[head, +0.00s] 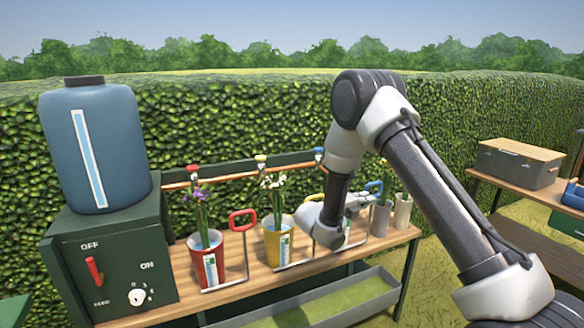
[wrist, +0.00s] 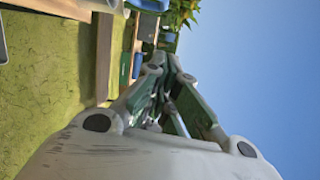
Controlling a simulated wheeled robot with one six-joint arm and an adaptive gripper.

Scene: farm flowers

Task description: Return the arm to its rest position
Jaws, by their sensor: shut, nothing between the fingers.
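My arm rises from the lower right of the head view, bends at a high elbow and drops to the wrist over the right part of the wooden bench (head: 255,262). My gripper shows in the wrist view (wrist: 168,68), its green and grey fingers closed together with nothing held. In the head view my wrist stands in front of the blue-handled place on the bench, and the fingers cannot be made out clearly there.
A red pot (head: 208,268) and a yellow pot (head: 277,246) hold flowers on the bench. Pale pots (head: 402,213) stand right of my wrist. A blue tank (head: 97,150) sits on a green control box (head: 115,262) at left. A grey trough (head: 330,303) lies below.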

